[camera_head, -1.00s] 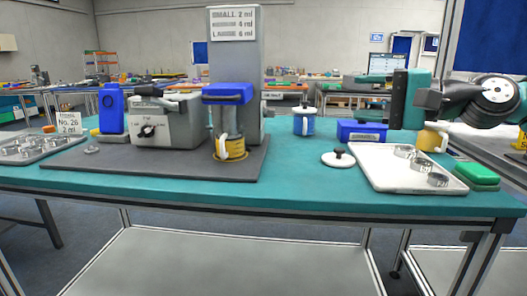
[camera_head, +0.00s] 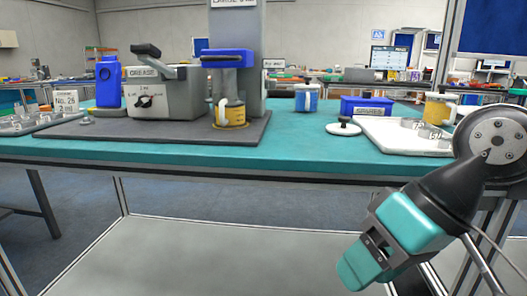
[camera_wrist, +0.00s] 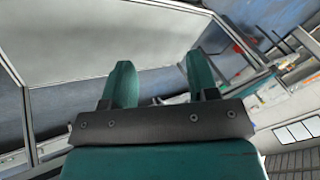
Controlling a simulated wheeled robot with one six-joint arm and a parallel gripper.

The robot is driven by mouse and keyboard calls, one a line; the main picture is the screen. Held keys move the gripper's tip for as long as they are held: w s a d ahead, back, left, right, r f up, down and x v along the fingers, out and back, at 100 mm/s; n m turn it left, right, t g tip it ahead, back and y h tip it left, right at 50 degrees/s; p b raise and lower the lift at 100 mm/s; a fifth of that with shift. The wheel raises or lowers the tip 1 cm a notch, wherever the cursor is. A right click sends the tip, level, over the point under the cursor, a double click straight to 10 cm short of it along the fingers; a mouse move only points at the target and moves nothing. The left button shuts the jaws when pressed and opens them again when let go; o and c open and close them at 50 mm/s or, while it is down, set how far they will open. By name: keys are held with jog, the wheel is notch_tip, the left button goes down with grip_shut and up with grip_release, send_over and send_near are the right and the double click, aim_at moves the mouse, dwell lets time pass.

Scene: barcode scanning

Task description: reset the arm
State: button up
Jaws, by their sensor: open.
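My gripper (camera_head: 358,272), teal with a black wrist, hangs below the table's front edge at the lower right of the head view. It points down and to the left. In the wrist view, the two teal fingers of my gripper (camera_wrist: 157,85) stand apart with nothing between them. The teal-topped table (camera_head: 300,147) is behind and above it, and the gripper touches nothing that I can see.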

jog(key=s+d+f+n+h+b, duration=0.1)
jog(key=s+d+f+h, duration=0.1)
jog(key=s+f, duration=0.2)
notch_tip(320, 180, up, 30)
jog(key=g+p, duration=0.1)
jog(key=p, duration=2.8)
jog(key=shift+s+d+f+n+p, duration=0.2)
jog(key=shift+s+n+p, duration=0.1)
jog(key=shift+s+p, duration=0.1)
